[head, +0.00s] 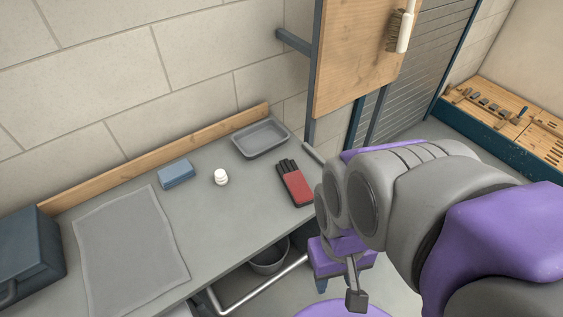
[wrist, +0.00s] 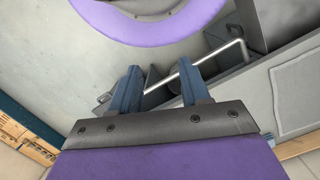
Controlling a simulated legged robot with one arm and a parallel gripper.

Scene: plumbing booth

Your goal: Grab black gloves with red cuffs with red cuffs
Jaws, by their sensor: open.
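The black gloves with red cuffs (head: 295,184) lie on the grey workbench (head: 225,225) near its right end in the head view. The black fingers point toward the wall and the red cuffs toward the bench's front edge. My gripper (wrist: 158,92) is open and empty in the wrist view, its two blue fingers spread apart. In the head view my gripper (head: 336,290) hangs past the front edge of the bench, right of and nearer than the gloves. It does not touch them. The gloves do not show clearly in the wrist view.
A bucket (head: 268,262) and a metal rail (head: 262,286) are below. A wooden panel (head: 355,60) stands behind.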

